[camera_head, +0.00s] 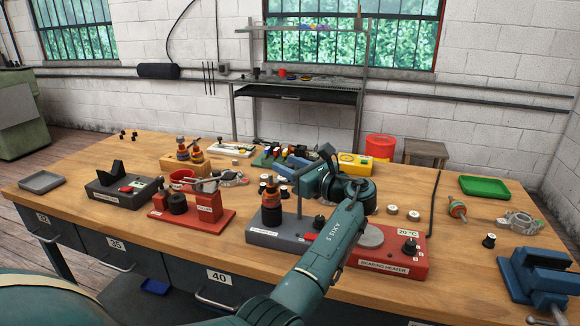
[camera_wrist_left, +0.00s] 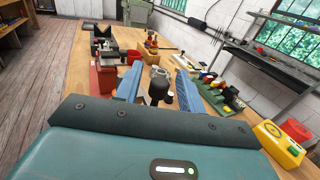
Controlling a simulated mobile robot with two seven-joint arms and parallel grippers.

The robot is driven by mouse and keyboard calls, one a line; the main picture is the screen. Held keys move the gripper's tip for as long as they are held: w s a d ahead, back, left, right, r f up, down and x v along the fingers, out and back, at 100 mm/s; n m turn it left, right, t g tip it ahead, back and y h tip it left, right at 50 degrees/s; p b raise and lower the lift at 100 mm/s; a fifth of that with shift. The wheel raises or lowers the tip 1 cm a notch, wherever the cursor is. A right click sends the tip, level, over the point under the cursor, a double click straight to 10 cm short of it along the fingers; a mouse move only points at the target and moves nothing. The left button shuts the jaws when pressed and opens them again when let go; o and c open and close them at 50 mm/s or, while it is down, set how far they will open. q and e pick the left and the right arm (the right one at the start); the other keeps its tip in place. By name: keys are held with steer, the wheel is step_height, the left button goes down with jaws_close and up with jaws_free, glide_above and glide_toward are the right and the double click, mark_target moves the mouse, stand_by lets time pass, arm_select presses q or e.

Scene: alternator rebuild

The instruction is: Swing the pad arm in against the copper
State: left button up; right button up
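The grey station (camera_head: 262,237) stands near the table's front edge in the head view, with a copper-banded dark part (camera_head: 271,207) upright on it. A thin grey post (camera_head: 299,200) stands to the right of the copper. The pad arm is largely hidden by my gripper, and I cannot tell whether its pad touches the copper. My left gripper (camera_head: 304,170) is above and right of the copper, pointing left. In the left wrist view its two blue fingers (camera_wrist_left: 158,76) are spread, with a dark knob (camera_wrist_left: 157,91) showing between them; contact is not clear. My right gripper is in neither view.
A red fixture (camera_head: 218,219) stands left of the grey station. The red bearing heater (camera_head: 400,266) stands right of it, under my arm. A blue vise (camera_head: 540,272) is at the right edge. Small parts lie behind. The table's far left has free room.

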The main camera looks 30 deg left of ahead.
arm_select(q)
steer(key=b+v, duration=0.1)
steer(key=v, duration=1.2)
steer(key=shift+b, duration=0.35)
steer(key=shift+d, duration=0.1)
